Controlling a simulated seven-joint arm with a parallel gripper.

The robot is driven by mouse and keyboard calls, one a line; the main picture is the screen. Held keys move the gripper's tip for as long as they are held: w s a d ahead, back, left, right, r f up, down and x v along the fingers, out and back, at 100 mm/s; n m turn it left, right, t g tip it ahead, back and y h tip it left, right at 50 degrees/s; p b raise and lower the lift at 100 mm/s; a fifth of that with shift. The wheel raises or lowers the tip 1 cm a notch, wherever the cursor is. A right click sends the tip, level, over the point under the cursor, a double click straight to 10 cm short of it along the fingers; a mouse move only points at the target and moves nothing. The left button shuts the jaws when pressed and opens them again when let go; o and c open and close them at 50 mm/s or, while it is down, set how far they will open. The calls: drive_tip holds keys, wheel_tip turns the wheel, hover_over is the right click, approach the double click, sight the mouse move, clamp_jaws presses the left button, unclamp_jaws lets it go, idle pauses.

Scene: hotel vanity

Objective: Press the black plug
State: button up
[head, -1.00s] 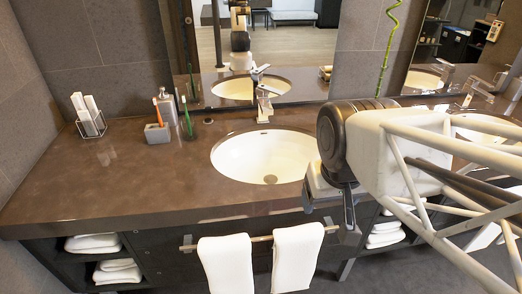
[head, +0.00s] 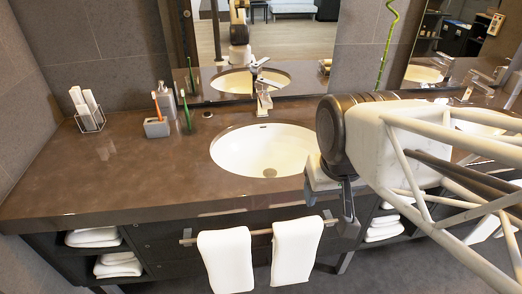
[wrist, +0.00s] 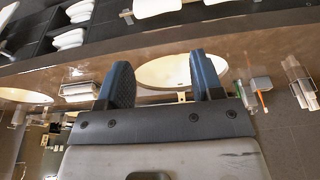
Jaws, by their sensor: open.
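A small dark round piece (head: 207,114) lies on the brown counter behind the sink, left of the faucet; it may be the black plug, but it is too small to be sure. My gripper (head: 347,215) is in front of the counter's front edge, right of the hanging towels and well away from the dark piece. In the wrist view my gripper (wrist: 160,62) has its two blue-black fingers apart, with nothing between them. The sink (wrist: 160,72) shows beyond them.
A chrome faucet (head: 263,92) stands behind the sink. White towels (head: 226,262) hang in front. The counter's left front is clear.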

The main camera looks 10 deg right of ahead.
clamp_jaws()
idle(1.4)
